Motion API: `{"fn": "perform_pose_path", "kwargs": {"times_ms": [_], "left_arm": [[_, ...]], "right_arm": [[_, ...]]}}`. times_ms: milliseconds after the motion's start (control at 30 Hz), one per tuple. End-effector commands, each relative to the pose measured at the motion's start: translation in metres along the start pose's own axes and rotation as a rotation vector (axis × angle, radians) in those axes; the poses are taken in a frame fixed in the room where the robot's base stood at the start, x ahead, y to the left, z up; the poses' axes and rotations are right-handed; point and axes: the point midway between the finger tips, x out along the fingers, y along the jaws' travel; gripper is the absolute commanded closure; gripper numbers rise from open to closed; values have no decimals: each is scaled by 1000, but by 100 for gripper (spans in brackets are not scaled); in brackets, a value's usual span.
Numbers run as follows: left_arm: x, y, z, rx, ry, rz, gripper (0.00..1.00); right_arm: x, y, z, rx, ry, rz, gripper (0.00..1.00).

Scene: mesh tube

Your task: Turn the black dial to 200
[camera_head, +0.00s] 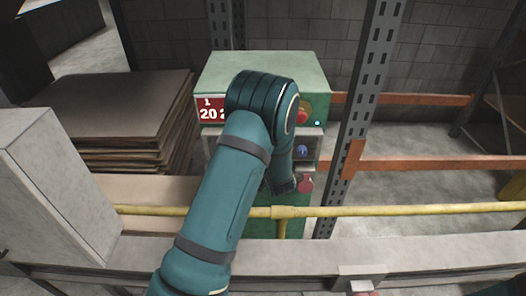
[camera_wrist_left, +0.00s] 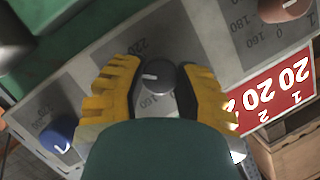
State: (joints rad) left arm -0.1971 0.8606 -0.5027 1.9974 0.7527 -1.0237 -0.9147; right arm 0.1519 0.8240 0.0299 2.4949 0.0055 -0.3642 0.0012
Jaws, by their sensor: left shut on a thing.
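The black dial (camera_wrist_left: 161,77) sits on the grey panel in the left wrist view, with a short white mark on its face pointing left in that picture. Printed numbers beside it read about 220 and 160; others are covered. My left gripper (camera_wrist_left: 160,84) has yellow ribbed fingers, one on each side of the dial, shut on it. In the head view my left arm covers the dial and the gripper. The green machine (camera_head: 262,72) carries the panel. My right gripper is not in view.
A blue knob (camera_wrist_left: 60,135) and a reddish-brown knob (camera_wrist_left: 283,9) flank the dial. A red display (camera_wrist_left: 270,92) shows white numbers, partly hidden in the head view. A yellow rail (camera_head: 400,211) crosses in front, and a grey post (camera_head: 362,100) stands right of the machine.

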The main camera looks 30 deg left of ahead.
Motion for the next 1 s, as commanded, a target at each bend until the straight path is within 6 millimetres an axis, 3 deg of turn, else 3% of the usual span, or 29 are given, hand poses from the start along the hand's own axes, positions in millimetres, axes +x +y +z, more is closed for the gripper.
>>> {"fn": "perform_pose_path", "kwargs": {"times_ms": [467,500,567,600,1000], "left_arm": [[1,-2,-3,11,7,-10,100],[1,-2,-3,11,7,-10,58],[1,-2,-3,11,6,-10,37],[1,-1,-2,11,6,-10,34],[-7,0,-1,12,2,-6,34]], "right_arm": [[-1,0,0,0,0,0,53],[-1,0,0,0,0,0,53],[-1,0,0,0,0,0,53],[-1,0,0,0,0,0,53],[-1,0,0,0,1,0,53]]}}
